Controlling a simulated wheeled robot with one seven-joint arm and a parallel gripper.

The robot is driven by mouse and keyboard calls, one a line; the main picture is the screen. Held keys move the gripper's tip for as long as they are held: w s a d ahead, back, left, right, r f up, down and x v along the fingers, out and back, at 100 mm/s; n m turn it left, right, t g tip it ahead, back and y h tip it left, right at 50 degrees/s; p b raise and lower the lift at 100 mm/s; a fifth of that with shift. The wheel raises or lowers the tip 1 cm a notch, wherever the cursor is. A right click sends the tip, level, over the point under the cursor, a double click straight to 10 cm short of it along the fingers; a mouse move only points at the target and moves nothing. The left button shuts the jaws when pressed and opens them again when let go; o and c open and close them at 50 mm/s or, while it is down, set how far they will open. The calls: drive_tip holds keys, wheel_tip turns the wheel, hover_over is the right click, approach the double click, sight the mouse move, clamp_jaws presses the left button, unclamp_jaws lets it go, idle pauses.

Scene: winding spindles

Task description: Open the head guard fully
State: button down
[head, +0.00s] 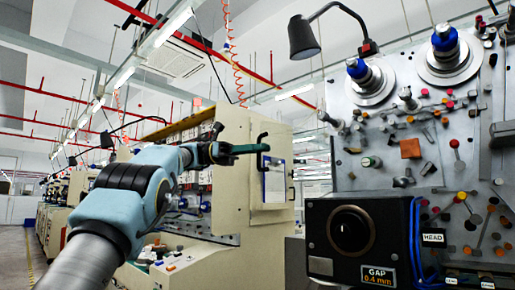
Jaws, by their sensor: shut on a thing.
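My gripper (226,151) is at the end of my pale blue arm, left of the picture's middle. It is shut on a dark green bar-like handle (250,149) with a curved end. I cannot tell whether this handle belongs to the head guard, and no guard panel stands out clearly. A black box (318,232) with a round dark opening sits at the lower right, labelled "GAP 0.4 mm". A "HEAD" label (433,238) is just right of it. My gripper is apart from this box, up and to its left.
A grey machine panel (350,105) with blue-topped spindles (445,39) and many small parts fills the right. A black lamp (303,38) hangs over its left edge. A beige machine cabinet (262,225) stands behind my gripper. Floor shows at the far left.

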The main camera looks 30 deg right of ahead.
drive_tip(key=shift+w+r, duration=0.1)
drive_tip(key=shift+r, duration=0.05)
drive_tip(key=c, duration=1.2)
unclamp_jaws()
drive_tip(key=shift+d, duration=0.1)
drive_tip(key=shift+o, duration=0.2)
drive_tip(key=shift+w, duration=0.1)
drive_tip(key=p+v, duration=0.6)
drive_tip(key=v, duration=0.4)
drive_tip(key=shift+w+a+p, duration=0.2)
drive_tip(key=shift+a+p, duration=0.1)
